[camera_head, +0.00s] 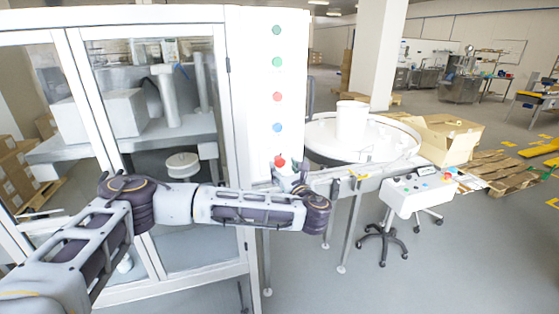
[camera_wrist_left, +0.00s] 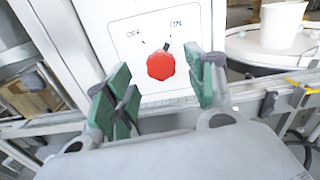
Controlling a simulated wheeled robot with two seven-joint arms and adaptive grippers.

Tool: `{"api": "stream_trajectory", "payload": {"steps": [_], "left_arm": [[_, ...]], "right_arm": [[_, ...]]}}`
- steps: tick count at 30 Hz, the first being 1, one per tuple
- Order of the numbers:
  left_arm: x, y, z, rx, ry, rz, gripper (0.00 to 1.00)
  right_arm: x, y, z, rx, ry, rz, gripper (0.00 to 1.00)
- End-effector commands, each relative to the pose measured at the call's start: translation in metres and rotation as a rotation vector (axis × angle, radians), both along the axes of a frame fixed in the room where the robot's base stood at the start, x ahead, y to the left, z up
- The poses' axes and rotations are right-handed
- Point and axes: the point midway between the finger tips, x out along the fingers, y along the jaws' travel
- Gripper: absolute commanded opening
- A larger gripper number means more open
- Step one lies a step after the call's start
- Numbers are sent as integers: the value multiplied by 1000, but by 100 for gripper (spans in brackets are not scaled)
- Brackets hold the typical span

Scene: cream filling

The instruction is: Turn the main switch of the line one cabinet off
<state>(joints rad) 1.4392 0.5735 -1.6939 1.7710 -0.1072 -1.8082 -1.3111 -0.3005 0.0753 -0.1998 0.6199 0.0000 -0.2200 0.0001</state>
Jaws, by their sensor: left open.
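The main switch is a red knob (camera_wrist_left: 160,66) on the white cabinet panel, with OFF marked up-left and ON up-right. A dark pointer at the knob's top right leans toward ON. In the head view the red knob (camera_head: 279,161) shows low on the cabinet panel (camera_head: 258,90), below a column of coloured buttons. My left gripper (camera_head: 290,174) is in front of the knob. In the left wrist view its green-padded fingers (camera_wrist_left: 160,82) are spread, one on each side of the knob in the picture. Contact cannot be told. My right gripper is out of view.
A round white turntable (camera_head: 390,140) with a white bucket (camera_head: 351,122) stands right of the panel. A conveyor rail (camera_head: 345,184) runs beside the cabinet. A control box on a wheeled stand (camera_head: 418,193) is further right. Glass cabinet doors (camera_head: 150,110) are at left.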

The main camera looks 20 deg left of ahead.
Motion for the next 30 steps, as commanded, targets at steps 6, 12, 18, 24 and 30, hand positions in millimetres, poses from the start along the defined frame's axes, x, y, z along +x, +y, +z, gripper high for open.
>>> {"api": "stream_trajectory", "payload": {"steps": [6,12,18,24,30], "left_arm": [[24,17,2,2,-2,2,55],[39,26,1,1,0,1,55],[44,30,0,1,0,0,55],[45,30,0,1,0,0,55],[45,30,0,1,-1,0,38]], "right_arm": [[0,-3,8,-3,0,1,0],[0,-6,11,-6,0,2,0],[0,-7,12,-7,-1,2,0],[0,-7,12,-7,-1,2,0],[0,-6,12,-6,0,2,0]]}}
